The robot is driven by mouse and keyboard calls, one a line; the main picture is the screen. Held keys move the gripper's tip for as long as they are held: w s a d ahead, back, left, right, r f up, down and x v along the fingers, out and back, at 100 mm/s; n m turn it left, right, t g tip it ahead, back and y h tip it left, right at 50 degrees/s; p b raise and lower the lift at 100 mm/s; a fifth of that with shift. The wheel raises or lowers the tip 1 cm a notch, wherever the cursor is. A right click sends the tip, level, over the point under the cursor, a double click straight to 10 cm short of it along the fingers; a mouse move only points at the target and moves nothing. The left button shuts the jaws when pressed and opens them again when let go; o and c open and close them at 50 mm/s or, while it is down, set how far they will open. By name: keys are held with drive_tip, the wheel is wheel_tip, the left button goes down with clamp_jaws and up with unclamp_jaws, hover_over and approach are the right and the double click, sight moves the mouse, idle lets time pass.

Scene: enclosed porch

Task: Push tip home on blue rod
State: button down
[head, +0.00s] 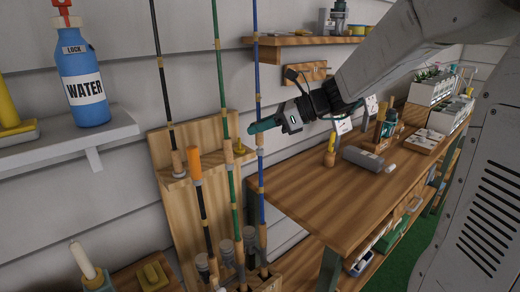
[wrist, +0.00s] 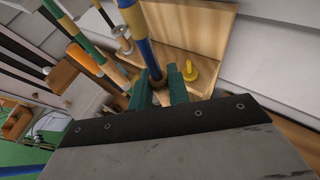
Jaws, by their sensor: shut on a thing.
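The blue rod (head: 258,75) stands upright at the right side of the wooden rack (head: 162,150). My gripper (head: 257,126), with teal fingers, is shut on the blue rod's upper section at rack-shelf height. In the wrist view the blue rod (wrist: 136,25) passes down between the fingers (wrist: 160,85). The fingers hide part of it, so I cannot tell whether a gap remains at the joint.
A green rod (head: 219,75) and a black rod (head: 160,75) stand left of the blue rod. A yellow peg (head: 240,147) sits close beside my fingers. The workbench (head: 330,205) is to the right, and a shelf with a water bottle (head: 84,85) is at left.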

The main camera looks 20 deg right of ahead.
drive_tip(key=shift+f, duration=0.65)
drive_tip(key=c, duration=0.6)
unclamp_jaws()
drive_tip(key=shift+s+d+r, duration=0.1)
drive_tip(key=shift+s+d+r, duration=0.35)
drive_tip(key=shift+d+r, duration=0.3)
drive_tip(key=shift+s+d+r, duration=0.4)
drive_tip(key=shift+d+r, duration=0.2)
drive_tip(key=shift+r, duration=0.05)
drive_tip(key=shift+s+d+r, duration=0.35)
drive_tip(key=shift+d+r, duration=0.3)
drive_tip(key=shift+d, duration=0.1)
